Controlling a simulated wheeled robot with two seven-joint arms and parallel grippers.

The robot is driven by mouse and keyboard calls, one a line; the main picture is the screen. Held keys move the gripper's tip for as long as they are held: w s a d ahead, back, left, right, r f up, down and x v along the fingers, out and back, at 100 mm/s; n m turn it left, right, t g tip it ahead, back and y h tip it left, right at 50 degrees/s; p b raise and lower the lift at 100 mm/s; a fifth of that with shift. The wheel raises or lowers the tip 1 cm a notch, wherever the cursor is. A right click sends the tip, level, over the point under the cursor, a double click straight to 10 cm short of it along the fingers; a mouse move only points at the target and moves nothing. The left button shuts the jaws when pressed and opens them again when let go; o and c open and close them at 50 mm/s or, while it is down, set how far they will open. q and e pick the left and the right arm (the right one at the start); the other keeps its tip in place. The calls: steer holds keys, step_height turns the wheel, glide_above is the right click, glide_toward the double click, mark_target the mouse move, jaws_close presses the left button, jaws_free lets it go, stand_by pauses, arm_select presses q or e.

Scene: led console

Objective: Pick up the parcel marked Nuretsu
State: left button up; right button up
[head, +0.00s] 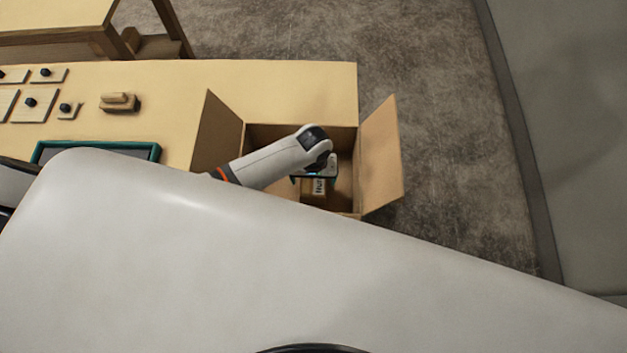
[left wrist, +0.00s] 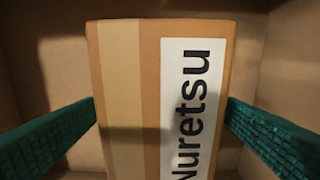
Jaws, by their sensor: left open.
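The parcel marked Nuretsu (left wrist: 136,90) is a brown box with a paler tape strip and a white label with black lettering. It stands inside an open cardboard box and shows partly in the head view (head: 319,187). My left gripper (head: 314,178) reaches down into the cardboard box over the parcel. In the left wrist view its green fingers (left wrist: 163,130) are open, one on each side of the parcel. The left finger looks very close to the parcel's side; I cannot tell whether it touches. My right gripper is not in view.
The cardboard box (head: 222,135) has flaps spread left and right and stands at the table's (head: 280,85) right end. A green-rimmed tray (head: 155,152), a wooden block (head: 119,103) and several knobbed plates (head: 37,104) lie to the left. My pale arm hides the foreground.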

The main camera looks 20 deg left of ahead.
arm_select(q)
steer(key=c, duration=1.3)
steer(key=shift+o, duration=0.2)
steer(key=shift+r, duration=0.1)
